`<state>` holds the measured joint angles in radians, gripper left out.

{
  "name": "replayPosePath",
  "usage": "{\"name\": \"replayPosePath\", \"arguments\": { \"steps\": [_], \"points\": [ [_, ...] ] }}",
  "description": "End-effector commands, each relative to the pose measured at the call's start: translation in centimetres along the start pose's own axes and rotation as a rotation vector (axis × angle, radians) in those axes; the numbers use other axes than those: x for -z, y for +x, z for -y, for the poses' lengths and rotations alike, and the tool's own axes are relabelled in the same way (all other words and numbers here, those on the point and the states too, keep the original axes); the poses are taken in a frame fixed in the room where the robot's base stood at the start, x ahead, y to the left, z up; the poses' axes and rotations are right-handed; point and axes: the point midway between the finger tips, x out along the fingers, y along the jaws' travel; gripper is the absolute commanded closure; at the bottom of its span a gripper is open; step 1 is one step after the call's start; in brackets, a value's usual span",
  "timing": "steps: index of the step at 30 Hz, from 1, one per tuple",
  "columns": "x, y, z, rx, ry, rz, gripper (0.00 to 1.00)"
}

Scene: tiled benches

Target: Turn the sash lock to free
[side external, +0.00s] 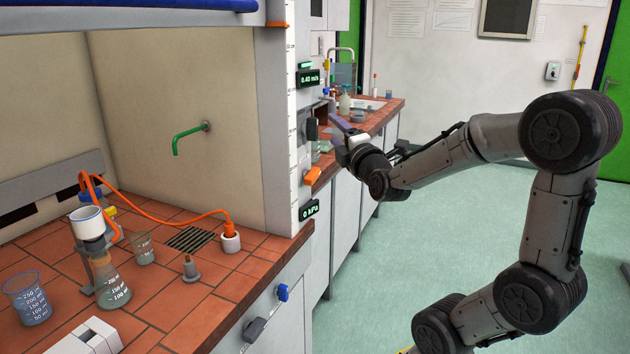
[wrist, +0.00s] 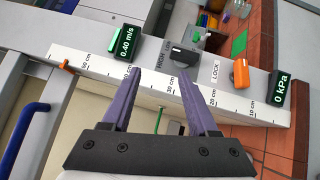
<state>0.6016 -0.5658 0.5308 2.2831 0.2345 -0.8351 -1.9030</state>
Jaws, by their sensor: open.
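The sash lock is an orange knob (side external: 313,176) on the white scaled post at the right edge of the fume hood. In the wrist view the orange knob (wrist: 240,73) lies right of my fingers, beside a label reading LOCK. A free marking is not legible. My gripper (side external: 335,132) has purple fingers, is open and empty, and is near the post, above the orange knob in the side view. In the wrist view my gripper (wrist: 160,75) points toward the post, nearer a dark knob (wrist: 183,58) than the orange one. I see no contact with either knob.
A display reading 0.40 m/s (side external: 309,78) is above the knobs and a 0 kPa display (side external: 309,210) below. The hood bench (side external: 150,300) holds glassware and an orange hose. A second tiled bench (side external: 385,115) with bottles stands behind my gripper. Open floor lies right.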

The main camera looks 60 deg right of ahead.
Motion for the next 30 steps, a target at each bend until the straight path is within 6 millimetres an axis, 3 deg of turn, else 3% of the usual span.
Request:
{"name": "replayPosePath", "arguments": {
  "steps": [1, 5, 12, 15, 19, 23, 30],
  "points": [
    [0.3, -0.2, 1.8, 0.009, -0.003, -0.001, 0.4],
    [0.9, -0.8, 5.8, 0.01, -0.002, -0.002, 0.4],
    [2.2, -2.1, 14.5, 0.014, -0.002, -0.004, 0.4],
    [2.6, -2.5, 17.0, 0.009, 0.0, -0.003, 0.4],
    [2.8, -2.6, 18.6, 0.001, 0.001, -0.002, 0.4],
    [2.8, -2.0, 18.8, -0.005, 0.002, -0.001, 0.4],
    [2.8, 1.8, 18.7, -0.005, 0.002, 0.001, 0.4]
  ]
}}
